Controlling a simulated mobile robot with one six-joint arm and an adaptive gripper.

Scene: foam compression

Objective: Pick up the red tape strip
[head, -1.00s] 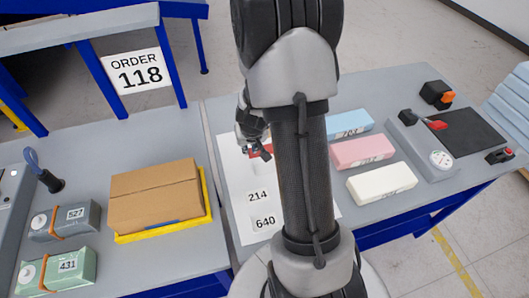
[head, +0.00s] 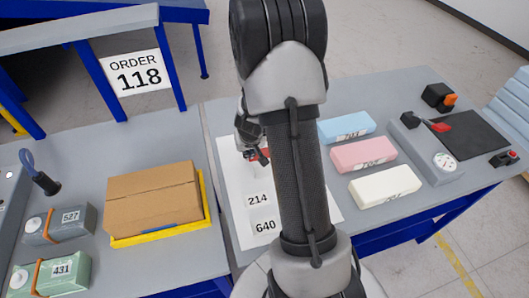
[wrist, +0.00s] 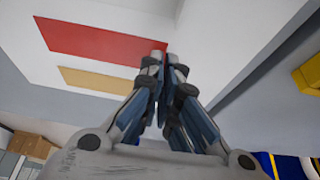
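The red tape strip (wrist: 90,40) lies flat on a white sheet in the wrist view, its right end beside or under my fingertips. In the head view, only small parts of the red strip (head: 264,154) show by my gripper (head: 255,155), partly hidden by my arm. My gripper (wrist: 164,62) points at the strip's right end in the wrist view. Its fingers are drawn together at the tips. I cannot tell whether any of the strip is between them.
A tan strip (wrist: 100,80) lies parallel to the red one. The white sheet (head: 237,205) bears labels 214 and 640. Blue (head: 345,127), pink (head: 362,154) and cream (head: 384,187) foam blocks stand right of my arm. A cardboard box (head: 155,198) sits in a yellow tray on the left.

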